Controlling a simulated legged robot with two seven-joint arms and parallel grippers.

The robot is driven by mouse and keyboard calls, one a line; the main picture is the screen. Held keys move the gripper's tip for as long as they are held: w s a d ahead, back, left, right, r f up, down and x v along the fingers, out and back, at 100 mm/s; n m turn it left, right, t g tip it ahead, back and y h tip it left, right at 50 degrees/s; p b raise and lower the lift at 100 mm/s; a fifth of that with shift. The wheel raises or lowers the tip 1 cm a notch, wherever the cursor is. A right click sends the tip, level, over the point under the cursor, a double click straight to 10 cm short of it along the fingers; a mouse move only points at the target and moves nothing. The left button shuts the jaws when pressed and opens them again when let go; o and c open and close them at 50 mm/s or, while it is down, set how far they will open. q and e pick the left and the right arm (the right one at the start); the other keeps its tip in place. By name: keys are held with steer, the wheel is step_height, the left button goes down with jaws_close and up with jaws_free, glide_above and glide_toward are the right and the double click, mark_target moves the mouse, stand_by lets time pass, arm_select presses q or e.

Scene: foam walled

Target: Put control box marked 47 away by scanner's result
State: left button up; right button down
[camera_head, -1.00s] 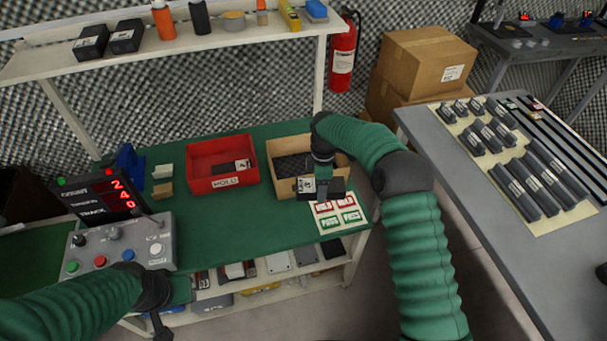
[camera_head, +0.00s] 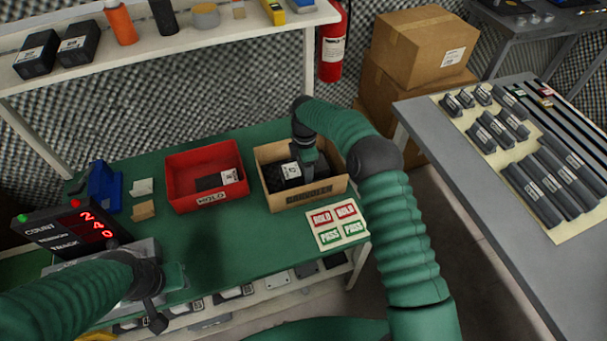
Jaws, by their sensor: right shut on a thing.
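My right gripper (camera_head: 306,160) reaches down into the tan bin (camera_head: 315,194) and is shut on a black control box (camera_head: 286,185) with a white label. The box is inside the bin or just at its floor; I cannot tell if it rests there. Its number is too small to read. The display unit (camera_head: 75,232) shows red digits.
A blue device (camera_head: 104,187) stands at the left. A shelf (camera_head: 200,45) hangs over the bench back. A grey table (camera_head: 470,210) with dark parts stands right.

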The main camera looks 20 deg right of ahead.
mark_target(302, 174)
steer(key=f, duration=0.3)
steer(key=shift+w+a+f, duration=0.15)
steer(key=shift+a, duration=0.3)
steer(key=shift+f, duration=0.1)
steer(key=shift+d+f+b, duration=0.25)
steer(key=shift+f+b, duration=0.2)
steer(key=shift+f, duration=0.05)
steer(key=c, duration=0.9)
jaws_free()
steer(key=shift+f, duration=0.1)
arm_select(q)
steer(key=shift+a+f, duration=0.4)
steer(key=shift+f, duration=0.2)
arm_select(e)
steer(key=o, duration=0.5)
steer(key=shift+a, duration=0.2)
arm_select(q)
steer(key=shift+w, duration=0.1)
